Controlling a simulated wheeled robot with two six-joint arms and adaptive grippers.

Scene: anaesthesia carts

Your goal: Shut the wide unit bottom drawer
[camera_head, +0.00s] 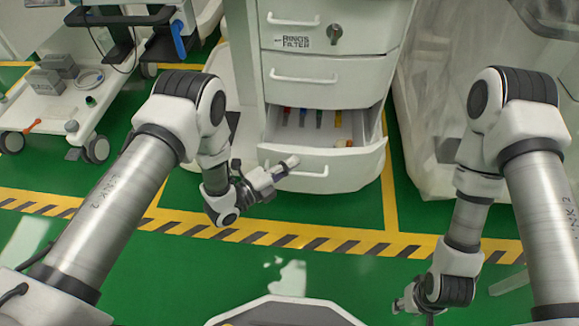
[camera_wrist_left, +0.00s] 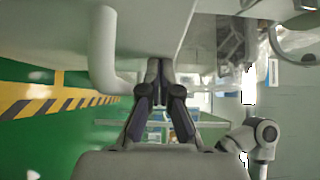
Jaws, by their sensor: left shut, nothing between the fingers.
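The wide unit bottom drawer (camera_head: 340,180) is pulled out from the white cart in the head view. Its inside shows above its front. My left gripper (camera_head: 290,163) is shut and empty, its fingertips at the left part of the drawer front, close to the pale bar handle (camera_head: 312,173). Whether it touches the front I cannot tell. In the left wrist view the shut fingers (camera_wrist_left: 161,84) point at a white panel, with a curved white handle (camera_wrist_left: 103,62) to their left. My right gripper (camera_head: 405,304) hangs low at the right, away from the cart; its fingers are too small to read.
The drawer holds several coloured items (camera_head: 302,117). The drawers above (camera_head: 318,85) look closed. A white trolley with boxes (camera_head: 50,85) stands at the left, and a pale covered unit (camera_head: 425,130) at the right. Green floor with a striped band (camera_head: 290,236) lies clear in front.

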